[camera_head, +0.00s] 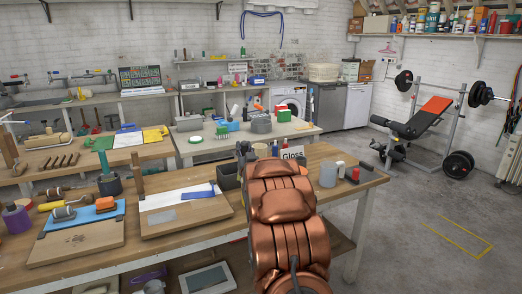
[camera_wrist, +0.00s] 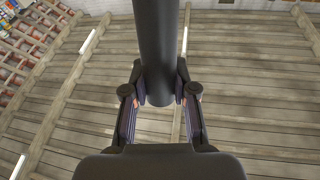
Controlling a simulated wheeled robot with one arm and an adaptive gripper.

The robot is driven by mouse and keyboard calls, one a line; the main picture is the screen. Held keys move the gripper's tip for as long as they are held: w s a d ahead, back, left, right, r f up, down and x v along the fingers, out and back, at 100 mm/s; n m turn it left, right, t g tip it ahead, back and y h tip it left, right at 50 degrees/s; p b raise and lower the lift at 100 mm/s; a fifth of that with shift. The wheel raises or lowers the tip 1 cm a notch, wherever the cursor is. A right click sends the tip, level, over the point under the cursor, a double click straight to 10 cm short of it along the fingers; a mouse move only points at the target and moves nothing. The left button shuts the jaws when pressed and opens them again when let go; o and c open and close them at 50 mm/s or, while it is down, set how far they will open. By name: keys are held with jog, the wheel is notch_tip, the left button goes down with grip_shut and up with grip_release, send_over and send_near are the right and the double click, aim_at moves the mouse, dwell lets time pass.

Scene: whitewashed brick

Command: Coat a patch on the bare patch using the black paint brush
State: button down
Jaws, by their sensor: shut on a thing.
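In the wrist view my gripper (camera_wrist: 160,92) is shut on a thick black cylinder (camera_wrist: 155,40), which looks like the handle of the black paint brush. Its bristles are not in view. In the head view my copper arm hides the gripper, apart from dark parts at its far end. A wooden board (camera_head: 208,212) lies on the near bench, with a white area (camera_head: 165,198), a blue area (camera_head: 197,191) and a small pale grey patch (camera_head: 161,216). I cannot tell for sure which is the bare patch. My arm is to the right of this board.
A box marked Gloss (camera_head: 292,153) and small containers stand at the right. Open floor lies right of the bench.

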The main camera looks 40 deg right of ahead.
jog(key=s+d+m+h, duration=0.1)
jog(key=s+d+h, duration=0.1)
jog(key=s+d, duration=0.25)
notch_tip(320, 180, down, 6)
jog(key=w, duration=0.1)
jog(key=shift+d+g+p, duration=0.3)
jog(key=shift+d+p, duration=0.1)
jog(key=shift+f+b, duration=0.3)
jog(key=shift+f, duration=0.2)
dwell(1.8)
jog(key=shift+r, duration=0.15)
notch_tip(320, 180, up, 7)
jog(key=shift+b, duration=0.4)
dwell(0.5)
jog(key=shift+a, duration=0.1)
dwell(0.6)
